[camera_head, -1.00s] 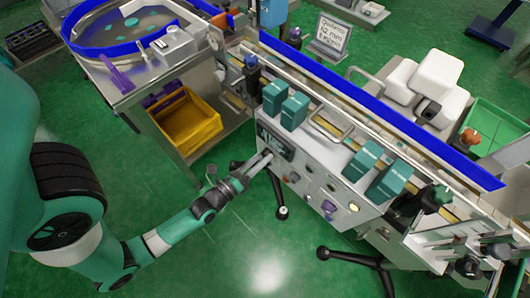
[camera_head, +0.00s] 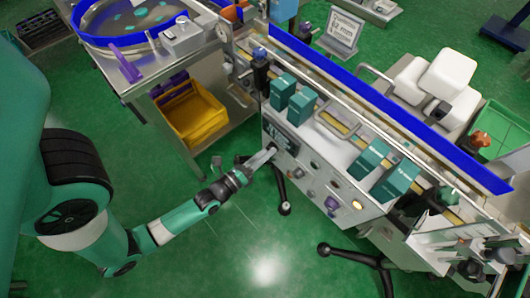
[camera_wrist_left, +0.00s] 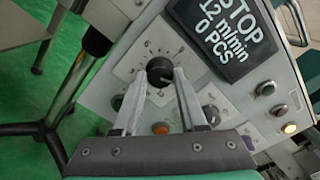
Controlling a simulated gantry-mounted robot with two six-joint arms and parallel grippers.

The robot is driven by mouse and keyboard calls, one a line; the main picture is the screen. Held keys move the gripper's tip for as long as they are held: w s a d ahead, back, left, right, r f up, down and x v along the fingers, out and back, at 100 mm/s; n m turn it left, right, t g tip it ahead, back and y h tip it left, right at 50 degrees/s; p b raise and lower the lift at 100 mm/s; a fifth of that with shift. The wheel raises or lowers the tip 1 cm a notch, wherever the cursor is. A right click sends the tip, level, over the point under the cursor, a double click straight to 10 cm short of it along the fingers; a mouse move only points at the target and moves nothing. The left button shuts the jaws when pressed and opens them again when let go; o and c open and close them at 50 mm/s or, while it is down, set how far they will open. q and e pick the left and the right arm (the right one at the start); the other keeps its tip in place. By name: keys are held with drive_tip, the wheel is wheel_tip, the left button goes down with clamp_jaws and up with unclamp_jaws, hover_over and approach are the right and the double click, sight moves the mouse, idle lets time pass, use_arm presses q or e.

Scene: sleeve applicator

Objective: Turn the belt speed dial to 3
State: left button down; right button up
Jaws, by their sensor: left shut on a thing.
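The belt speed dial (camera_wrist_left: 160,71) is a black round knob on a pale scale plate with small marks, on the machine's front panel. My left gripper (camera_wrist_left: 161,78) has its two grey fingers on either side of the dial and is shut on it. In the head view the left gripper (camera_head: 270,150) reaches the panel from the left, below the display, and hides the dial. The black display (camera_wrist_left: 228,35) beside the dial reads STOP, 12 m/min, 0 PCS. Which scale mark the dial points at is too small to tell. My right gripper does not show.
Teal boxes (camera_head: 282,89) stand on the machine above. A yellow crate (camera_head: 193,113) sits on the shelf at left. Green floor lies open in front.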

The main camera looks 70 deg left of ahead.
use_arm(q)
drive_tip(key=m+p, duration=0.2)
drive_tip(key=m, duration=2.9)
drive_tip(key=shift+f+m, duration=0.1)
drive_tip(key=shift+m, duration=0.3)
idle(0.7)
idle(0.5)
drive_tip(key=shift+c, duration=2.2)
unclamp_jaws()
